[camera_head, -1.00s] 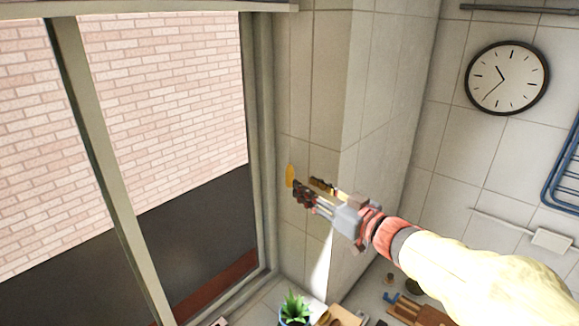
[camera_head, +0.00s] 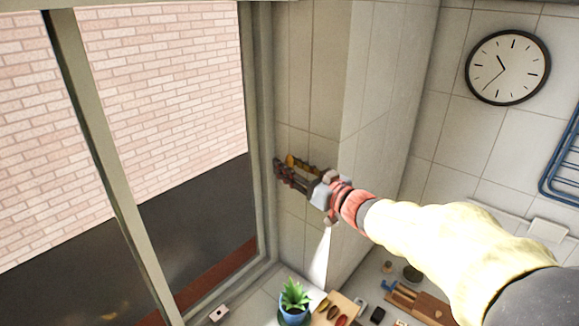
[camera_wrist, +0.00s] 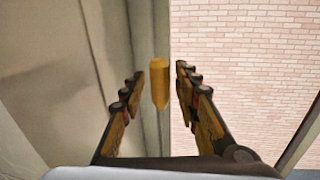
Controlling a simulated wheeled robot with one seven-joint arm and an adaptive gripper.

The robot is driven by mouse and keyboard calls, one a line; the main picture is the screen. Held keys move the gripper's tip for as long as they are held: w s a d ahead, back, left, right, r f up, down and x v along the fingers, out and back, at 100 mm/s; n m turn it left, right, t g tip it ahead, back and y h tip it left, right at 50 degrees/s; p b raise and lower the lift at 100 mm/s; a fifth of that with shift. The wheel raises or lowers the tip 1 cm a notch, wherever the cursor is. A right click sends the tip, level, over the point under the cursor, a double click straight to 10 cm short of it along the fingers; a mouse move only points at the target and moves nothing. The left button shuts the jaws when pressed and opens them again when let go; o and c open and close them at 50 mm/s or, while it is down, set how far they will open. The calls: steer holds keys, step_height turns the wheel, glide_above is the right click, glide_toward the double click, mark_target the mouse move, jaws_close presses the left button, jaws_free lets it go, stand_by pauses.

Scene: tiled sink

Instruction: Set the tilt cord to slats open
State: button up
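The yellow-orange pull of the tilt cord (camera_wrist: 159,84) hangs upright in the wrist view, between the two fingers of my gripper (camera_wrist: 157,95). The fingers stand apart on both sides of it, with gaps visible. In the head view my gripper (camera_head: 282,168) reaches left to the tiled wall beside the window frame. There the pull cannot be told apart from the yellow parts of the fingers. The cord's string is not clear in either view, and no slats show.
The window frame (camera_head: 259,150) stands just left of my gripper, with brick outside. Below are a potted plant (camera_head: 294,299), a tray (camera_head: 336,310) and a wooden block (camera_head: 420,304) on the counter. A clock (camera_head: 508,67) and a blue rack (camera_head: 563,165) are at right.

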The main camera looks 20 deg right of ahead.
jaws_close()
stand_by(0.7)
